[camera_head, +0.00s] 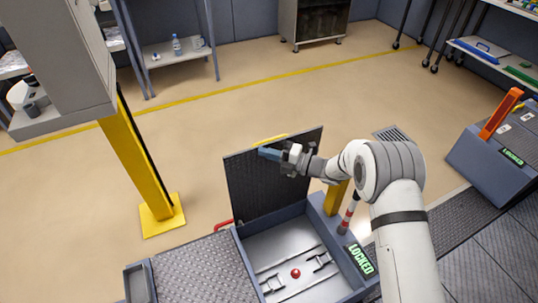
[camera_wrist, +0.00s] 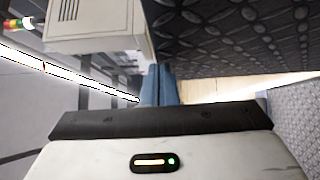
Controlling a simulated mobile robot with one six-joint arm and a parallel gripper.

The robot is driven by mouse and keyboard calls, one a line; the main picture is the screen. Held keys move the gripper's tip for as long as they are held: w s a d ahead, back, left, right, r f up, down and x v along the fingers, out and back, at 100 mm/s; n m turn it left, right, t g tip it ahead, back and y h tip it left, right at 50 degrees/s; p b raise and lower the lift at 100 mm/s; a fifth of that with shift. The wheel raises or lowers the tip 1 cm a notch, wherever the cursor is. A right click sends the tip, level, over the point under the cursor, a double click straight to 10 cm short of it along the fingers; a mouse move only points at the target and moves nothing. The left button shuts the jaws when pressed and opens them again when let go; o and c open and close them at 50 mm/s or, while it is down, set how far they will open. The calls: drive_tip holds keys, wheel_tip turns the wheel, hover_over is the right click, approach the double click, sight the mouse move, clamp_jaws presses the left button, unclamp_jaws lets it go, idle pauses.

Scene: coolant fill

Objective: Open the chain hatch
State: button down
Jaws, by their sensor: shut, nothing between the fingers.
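The chain hatch lid (camera_head: 262,190) is a dark tread-plate panel in the head view. It stands raised, roughly upright, at the back edge of the hatch opening (camera_head: 285,254). The opening shows a pale metal floor with a red knob (camera_head: 295,273) and small dark brackets. My gripper (camera_head: 268,153) is at the upper part of the lid, its blue fingers overlapping the panel near its top edge. The fingers are shut and empty in the wrist view (camera_wrist: 160,84), close beside the dark studded plate (camera_wrist: 240,35). I cannot tell whether they touch it.
A yellow post (camera_head: 145,160) carries a grey cabinet at left. A second LOCKED unit with an orange lever (camera_head: 501,114) is at right. Open floor lies behind the lid.

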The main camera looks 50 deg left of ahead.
drive_tip(key=shift+d, duration=0.15)
drive_tip(key=shift+d, duration=0.3)
drive_tip(key=s+d+v, duration=0.1)
drive_tip(key=s+v, duration=0.1)
drive_tip(key=v, duration=1)
drive_tip(key=shift+p, duration=0.4)
drive_tip(key=shift+w+d, duration=0.1)
drive_tip(key=shift+d, duration=0.05)
